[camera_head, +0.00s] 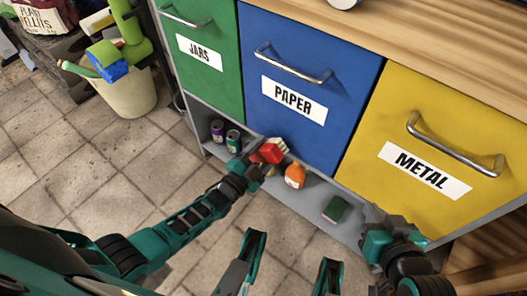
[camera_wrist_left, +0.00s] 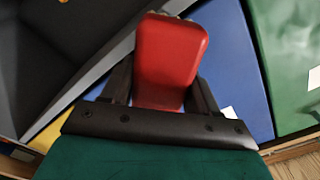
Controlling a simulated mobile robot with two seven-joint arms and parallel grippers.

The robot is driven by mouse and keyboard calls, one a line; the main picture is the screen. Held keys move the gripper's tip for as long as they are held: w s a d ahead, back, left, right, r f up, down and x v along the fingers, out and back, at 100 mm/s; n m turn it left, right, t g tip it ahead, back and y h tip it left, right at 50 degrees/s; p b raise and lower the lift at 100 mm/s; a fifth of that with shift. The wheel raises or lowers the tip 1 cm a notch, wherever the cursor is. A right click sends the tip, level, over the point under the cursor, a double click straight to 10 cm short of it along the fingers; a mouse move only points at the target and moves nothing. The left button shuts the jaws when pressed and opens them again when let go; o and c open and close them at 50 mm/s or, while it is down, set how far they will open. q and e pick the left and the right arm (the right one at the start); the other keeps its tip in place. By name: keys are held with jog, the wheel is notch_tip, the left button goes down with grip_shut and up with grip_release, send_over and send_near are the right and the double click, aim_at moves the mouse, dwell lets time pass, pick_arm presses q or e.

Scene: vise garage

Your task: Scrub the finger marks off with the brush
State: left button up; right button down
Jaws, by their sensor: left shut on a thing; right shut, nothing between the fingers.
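A red brush (camera_head: 272,151) with pale bristles is in my left gripper (camera_head: 256,160), just in front of the lower edge of the blue PAPER front (camera_head: 337,88). The left wrist view shows the brush's red body (camera_wrist_left: 171,60) between the two dark fingers (camera_wrist_left: 163,92), with a little of the pale bristles at its far end. My right gripper (camera_head: 382,226) is shut and empty, low in front of the yellow METAL front (camera_head: 385,112). The green JARS front (camera_head: 222,83) is at the left. I cannot make out finger marks on any of the fronts.
A low grey shelf (camera_head: 318,190) under the fronts holds two cans (camera_head: 226,135), an orange bottle (camera_head: 294,176) and a green sponge (camera_head: 336,209). Metal handles (camera_head: 292,66) stick out from the fronts. A pale bin (camera_head: 128,96) stands at the left on tiled floor (camera_head: 80,160).

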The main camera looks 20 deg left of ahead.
pick_arm(q)
jog(key=shift+b+x, duration=0.35)
jog(key=shift+x, duration=0.7)
jog(key=shift+s+d, duration=0.25)
jog(key=shift+d, duration=0.35)
jog(key=shift+s+d, duration=0.3)
jog(key=shift+d, duration=0.35)
jog(key=shift+s+d+f, duration=0.2)
jog(key=shift+s+d, duration=0.2)
jog(key=shift+d, duration=0.15)
jog(key=shift+w+a, duration=0.25)
jog(key=shift+a, duration=0.65)
jog(key=shift+w+a, duration=0.2)
jog(key=shift+a, duration=0.65)
